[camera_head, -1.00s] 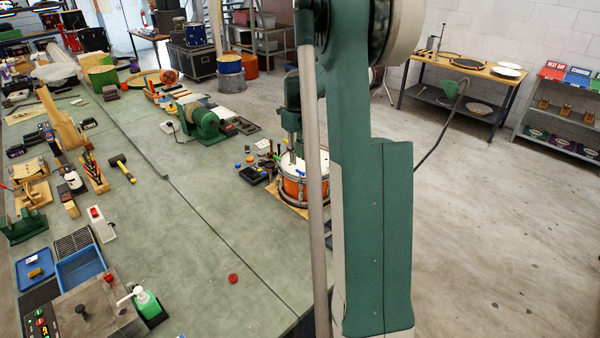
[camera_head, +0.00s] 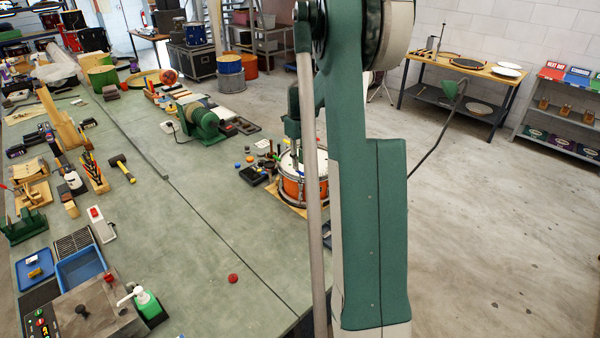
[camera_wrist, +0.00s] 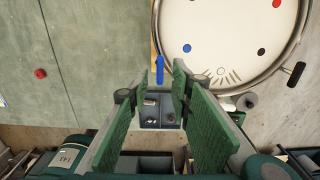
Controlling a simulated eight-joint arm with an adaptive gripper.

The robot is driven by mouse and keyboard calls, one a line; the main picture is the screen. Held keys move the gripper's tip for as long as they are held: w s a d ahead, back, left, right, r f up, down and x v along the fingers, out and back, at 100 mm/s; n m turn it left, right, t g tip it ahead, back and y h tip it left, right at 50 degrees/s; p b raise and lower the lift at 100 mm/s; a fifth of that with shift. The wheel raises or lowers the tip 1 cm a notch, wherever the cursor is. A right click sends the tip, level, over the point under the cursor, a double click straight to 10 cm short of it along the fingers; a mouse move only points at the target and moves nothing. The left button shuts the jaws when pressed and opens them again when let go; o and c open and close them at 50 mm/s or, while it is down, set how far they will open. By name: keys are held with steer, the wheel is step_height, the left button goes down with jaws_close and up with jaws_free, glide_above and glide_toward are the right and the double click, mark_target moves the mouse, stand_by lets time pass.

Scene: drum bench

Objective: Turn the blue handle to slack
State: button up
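The blue handle (camera_wrist: 159,69) is a short upright bar in the wrist view, at the near left edge of the drum (camera_wrist: 230,40). The drum has a white head and a metal rim; its orange shell (camera_head: 291,189) shows in the head view. My gripper (camera_wrist: 156,88) has green ribbed finger pads spread apart. The blue handle appears in the gap between the fingertips, with no visible contact; the depth between them is unclear. A black handle (camera_wrist: 296,73) sits at the rim's right side.
Coloured dots mark the drumhead. A red button-like piece (camera_head: 233,278) lies on the green bench (camera_head: 190,260), also seen in the wrist view (camera_wrist: 40,73). A small black tray with coloured knobs (camera_head: 252,175) stands left of the drum. Grey bins (camera_wrist: 160,110) show below the bench edge.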

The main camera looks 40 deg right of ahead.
mark_target(300, 171)
steer(key=shift+f, duration=2.55)
jaws_close()
